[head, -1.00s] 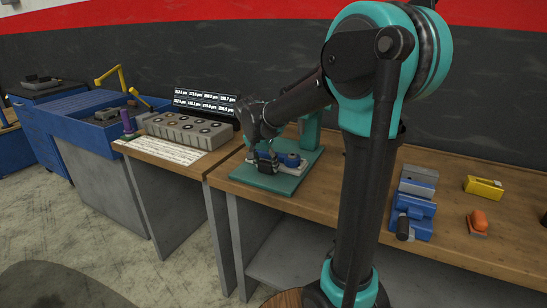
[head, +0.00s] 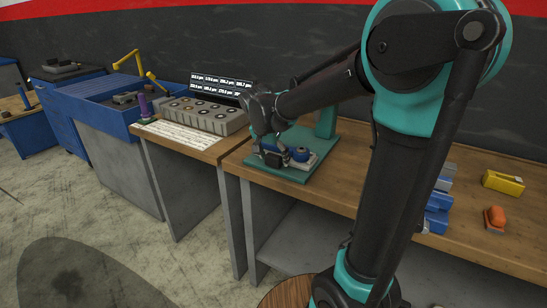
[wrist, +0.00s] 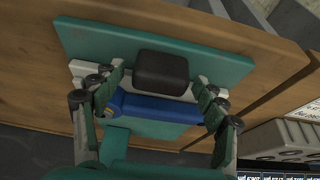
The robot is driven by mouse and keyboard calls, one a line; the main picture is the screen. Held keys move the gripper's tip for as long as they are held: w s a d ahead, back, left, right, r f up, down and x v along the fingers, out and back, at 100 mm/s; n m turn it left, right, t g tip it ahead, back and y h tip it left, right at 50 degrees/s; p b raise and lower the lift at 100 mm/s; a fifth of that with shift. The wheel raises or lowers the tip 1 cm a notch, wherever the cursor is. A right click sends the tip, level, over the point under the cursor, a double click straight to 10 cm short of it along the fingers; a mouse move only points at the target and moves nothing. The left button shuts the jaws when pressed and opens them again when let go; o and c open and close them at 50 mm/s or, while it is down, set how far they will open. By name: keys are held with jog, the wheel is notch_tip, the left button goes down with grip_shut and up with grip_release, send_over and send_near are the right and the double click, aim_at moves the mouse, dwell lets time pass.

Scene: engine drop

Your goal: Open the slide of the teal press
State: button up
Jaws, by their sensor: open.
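The teal press has a flat teal base plate (head: 292,174) and an upright teal column (head: 326,122) on the wooden bench. On the plate are a pale grey slide and a blue part (head: 300,154), with a black handle block at the front. In the wrist view the black handle (wrist: 162,73) stands in front of the blue part (wrist: 155,108). My gripper (wrist: 161,80) is open, with its fingers on either side of the handle and gaps visible beside it. In the head view my gripper (head: 268,155) partly hides the handle and slide.
A grey block with round holes (head: 205,115) and a label sheet (head: 185,135) lie on the left bench. A partly hidden blue vise (head: 438,205), an orange object (head: 495,218) and a yellow object (head: 503,182) lie right of the press. Open floor lies in front.

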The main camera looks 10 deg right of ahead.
jog(key=v, duration=1.2)
jog(key=shift+w, duration=0.1)
